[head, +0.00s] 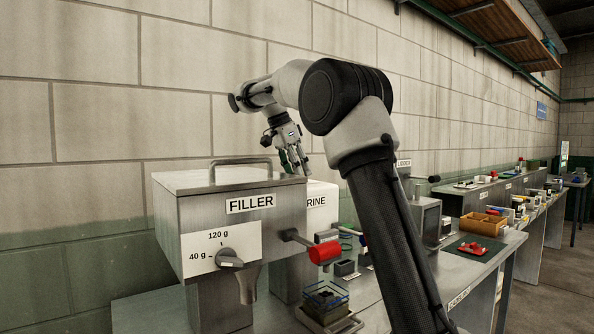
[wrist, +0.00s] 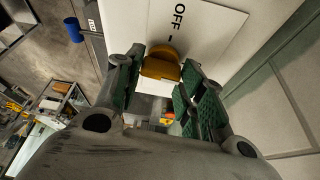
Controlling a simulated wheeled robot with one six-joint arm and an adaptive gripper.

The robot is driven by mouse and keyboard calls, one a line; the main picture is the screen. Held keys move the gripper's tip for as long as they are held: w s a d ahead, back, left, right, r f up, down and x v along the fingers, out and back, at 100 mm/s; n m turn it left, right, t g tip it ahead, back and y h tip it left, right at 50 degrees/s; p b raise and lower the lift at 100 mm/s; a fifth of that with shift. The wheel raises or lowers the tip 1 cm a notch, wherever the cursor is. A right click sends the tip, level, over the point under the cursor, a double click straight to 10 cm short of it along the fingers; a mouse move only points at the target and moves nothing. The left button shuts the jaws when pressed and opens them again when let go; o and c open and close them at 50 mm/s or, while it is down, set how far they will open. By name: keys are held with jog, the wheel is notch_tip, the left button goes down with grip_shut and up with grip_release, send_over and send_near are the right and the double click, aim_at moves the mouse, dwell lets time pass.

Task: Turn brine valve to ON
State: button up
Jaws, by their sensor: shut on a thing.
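The brine valve (wrist: 161,63) is an orange-yellow knob on a white plate (wrist: 215,22) in the wrist view. The word OFF and a short dash mark are printed on the plate just above it. My gripper (wrist: 163,82) has its green-padded fingers on either side of the knob and is shut on it. Which mark the knob points to is hard to tell. In the head view my gripper (head: 291,160) is above and behind the filler, at the white brine box (head: 322,190). The knob is hidden there, and the box's label is partly covered.
The steel filler (head: 250,190) with its top handle, dial and red-tipped lever stands in front of the brine box. A block wall (head: 130,90) is close behind. A small glass-sided container (head: 325,300), a wooden tray (head: 482,224) and other items crowd the bench.

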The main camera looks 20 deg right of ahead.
jog(key=o, duration=1)
jog(key=v, duration=0.7)
jog(key=shift+a+r, duration=0.1)
jog(key=shift+r, duration=0.15)
